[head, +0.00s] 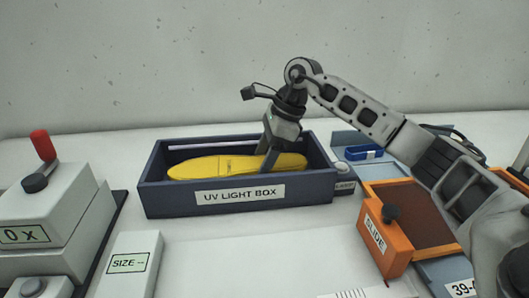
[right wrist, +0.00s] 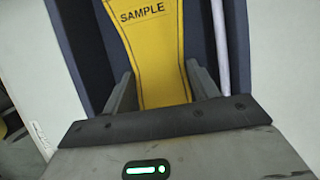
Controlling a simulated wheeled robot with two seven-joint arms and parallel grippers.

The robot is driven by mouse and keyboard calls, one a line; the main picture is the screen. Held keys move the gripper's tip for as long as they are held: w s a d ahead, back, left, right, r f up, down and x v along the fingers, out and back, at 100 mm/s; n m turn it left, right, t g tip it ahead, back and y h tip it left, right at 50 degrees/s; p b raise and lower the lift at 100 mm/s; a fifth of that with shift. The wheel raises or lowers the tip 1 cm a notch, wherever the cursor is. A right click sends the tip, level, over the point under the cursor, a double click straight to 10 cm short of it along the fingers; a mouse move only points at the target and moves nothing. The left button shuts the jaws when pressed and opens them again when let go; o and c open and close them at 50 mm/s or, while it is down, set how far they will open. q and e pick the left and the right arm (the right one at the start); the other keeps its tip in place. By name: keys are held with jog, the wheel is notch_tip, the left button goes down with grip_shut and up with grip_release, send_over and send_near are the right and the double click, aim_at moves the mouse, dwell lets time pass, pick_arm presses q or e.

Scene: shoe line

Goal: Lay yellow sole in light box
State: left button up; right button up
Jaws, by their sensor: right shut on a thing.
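The yellow sole (head: 205,168) lies lengthwise inside the dark blue UV light box (head: 160,201), its top near rim height. It also shows in the right wrist view (right wrist: 153,48), where it bears the word SAMPLE. My right gripper (head: 269,163) reaches down into the box from above and is shut on the sole near its right end. In the right wrist view the two fingers (right wrist: 160,92) stand on either side of the sole. Whether the sole touches the box floor is hidden by the front wall. My left gripper is not in view.
An orange block marked SLIDE (head: 385,239) and an orange-framed panel (head: 424,212) stand to the right. A grey device with a red-handled lever (head: 43,146) is at the left, near a SIZE block (head: 128,263).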

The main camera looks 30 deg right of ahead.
jog(key=shift+f, duration=0.2)
jog(key=o, duration=1.2)
jog(key=p+v, duration=0.1)
jog(key=v, duration=1.5)
